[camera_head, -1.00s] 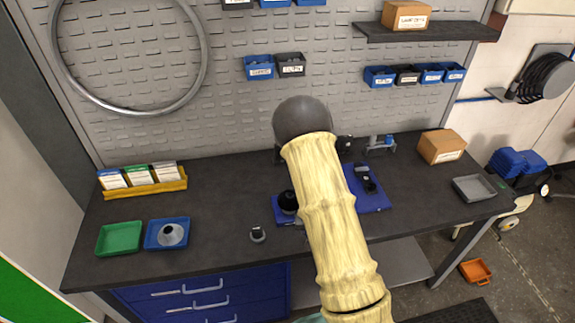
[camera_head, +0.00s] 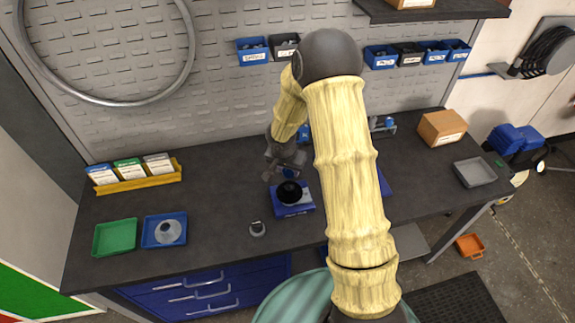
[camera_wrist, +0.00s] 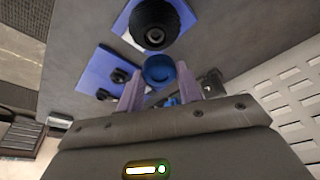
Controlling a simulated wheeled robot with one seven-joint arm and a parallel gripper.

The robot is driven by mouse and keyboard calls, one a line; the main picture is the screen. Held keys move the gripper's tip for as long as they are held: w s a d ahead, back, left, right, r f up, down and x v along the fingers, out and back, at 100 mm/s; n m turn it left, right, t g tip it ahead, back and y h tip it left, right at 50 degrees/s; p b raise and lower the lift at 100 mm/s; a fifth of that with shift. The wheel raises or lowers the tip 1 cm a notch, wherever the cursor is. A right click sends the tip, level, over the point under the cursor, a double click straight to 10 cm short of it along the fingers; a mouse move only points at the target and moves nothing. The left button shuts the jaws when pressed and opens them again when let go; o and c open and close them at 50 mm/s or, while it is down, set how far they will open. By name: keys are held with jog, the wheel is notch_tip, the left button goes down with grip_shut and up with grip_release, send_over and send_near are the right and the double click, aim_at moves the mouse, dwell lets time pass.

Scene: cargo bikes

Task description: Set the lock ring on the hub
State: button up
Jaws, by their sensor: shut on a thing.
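The hub (camera_head: 289,191) is a black rounded part standing on a blue base on the bench. In the wrist view, the hub (camera_wrist: 155,24) shows at the top, with a dark hole in its middle. The lock ring (camera_wrist: 158,69) is a blue round piece between my fingertips. In the head view, a bit of the blue ring (camera_head: 288,173) shows just behind the hub. My gripper (camera_head: 281,170) is shut on the ring, close to the hub and seemingly apart from it. My arm hides part of the bench to the right.
A cardboard box (camera_head: 442,127) and grey tray (camera_head: 474,172) are at the right.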

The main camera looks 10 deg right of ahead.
aim_at(288, 174)
jog(key=shift+s, duration=0.15)
jog(key=shift+f+b, duration=1.25)
jog(key=shift+f, duration=0.8)
jog(key=shift+f+b, duration=0.9)
jog(key=shift+b, duration=0.2)
jog(key=shift+f+b, duration=0.45)
jog(key=shift+b, duration=0.55)
jog(key=o, duration=1)
jog(key=shift+o, duration=0.2)
